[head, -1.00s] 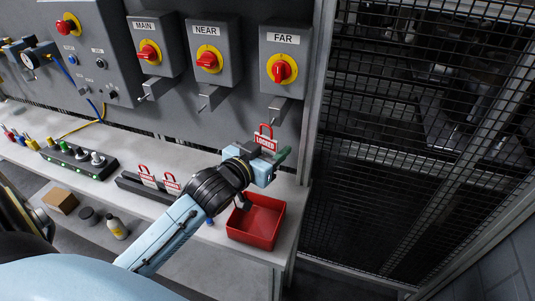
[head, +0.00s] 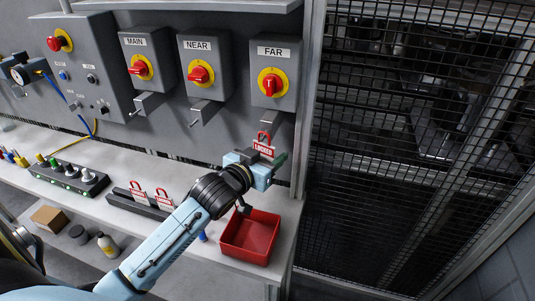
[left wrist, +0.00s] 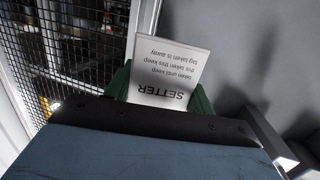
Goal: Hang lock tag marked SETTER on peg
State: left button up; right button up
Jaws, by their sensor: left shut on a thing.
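My left gripper (head: 274,161) is shut on a lock tag (head: 263,149), with its red shackle upward and a LOCKED face toward the head camera. In the left wrist view the tag's white side (left wrist: 165,70) reads SETTER, upside down, between the green fingers. The tag is just below the peg bracket (head: 279,122) under the FAR switch box (head: 272,82); whether they touch is unclear. Similar pegs jut out under the NEAR box (head: 204,110) and the MAIN box (head: 148,103). The right gripper is out of view.
A red bin (head: 250,237) stands on the bench below the gripper. Two more red tags (head: 150,196) stand in a dark rack (head: 125,200). A metal post and mesh fence (head: 400,150) close off the right side.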

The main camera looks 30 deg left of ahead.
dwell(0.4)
pick_arm(q)
jog(key=o, duration=1)
jog(key=shift+o, duration=0.2)
jog(key=s+r+b, duration=0.1)
jog(key=s+r, duration=0.1)
jog(key=s, duration=1.1)
jog(key=shift+s+a, duration=0.15)
jog(key=shift+a, duration=0.05)
